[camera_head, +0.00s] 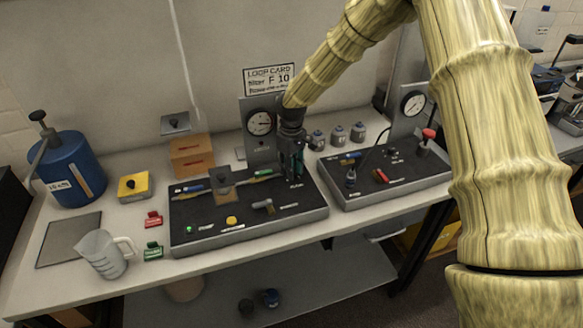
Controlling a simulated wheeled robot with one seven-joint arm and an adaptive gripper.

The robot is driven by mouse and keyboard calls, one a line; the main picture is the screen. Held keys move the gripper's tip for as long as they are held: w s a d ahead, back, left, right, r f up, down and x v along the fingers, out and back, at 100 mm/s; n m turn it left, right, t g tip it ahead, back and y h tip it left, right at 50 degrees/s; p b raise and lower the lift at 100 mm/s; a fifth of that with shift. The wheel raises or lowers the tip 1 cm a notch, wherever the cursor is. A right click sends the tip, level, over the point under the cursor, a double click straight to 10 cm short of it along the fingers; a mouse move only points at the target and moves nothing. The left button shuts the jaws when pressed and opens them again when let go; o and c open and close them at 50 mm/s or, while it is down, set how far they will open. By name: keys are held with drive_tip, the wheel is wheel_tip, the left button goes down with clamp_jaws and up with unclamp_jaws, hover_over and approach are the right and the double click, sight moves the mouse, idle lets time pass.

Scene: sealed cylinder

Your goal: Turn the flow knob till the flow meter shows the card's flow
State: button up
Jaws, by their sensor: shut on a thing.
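The card (269,79) is on the back wall, headed LOOP CARD, and its large line reads F 10; the smaller text is hard to read. A round dial (261,122) stands on a grey upright plate behind the left black panel (205,216); it looks like the flow meter, and its needle reading is too small to tell. My gripper (293,165) points down at the back right of that panel and is shut on what seems to be the flow knob, which the fingers hide. A small white label (295,184) lies just in front of the fingers.
The left panel also bears a lever (264,205), a yellow button (231,220) and a green button. A second panel (385,175) with a gauge (412,102) stands to the right. A blue canister (70,172) and clear jug (103,254) stand left. My arm crosses the right side.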

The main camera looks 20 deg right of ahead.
drive_tip(key=m, duration=0.5)
drive_tip(key=shift+m, duration=2.4)
drive_tip(key=o, duration=1)
drive_tip(key=shift+o, duration=0.2)
drive_tip(key=shift+r, duration=0.1)
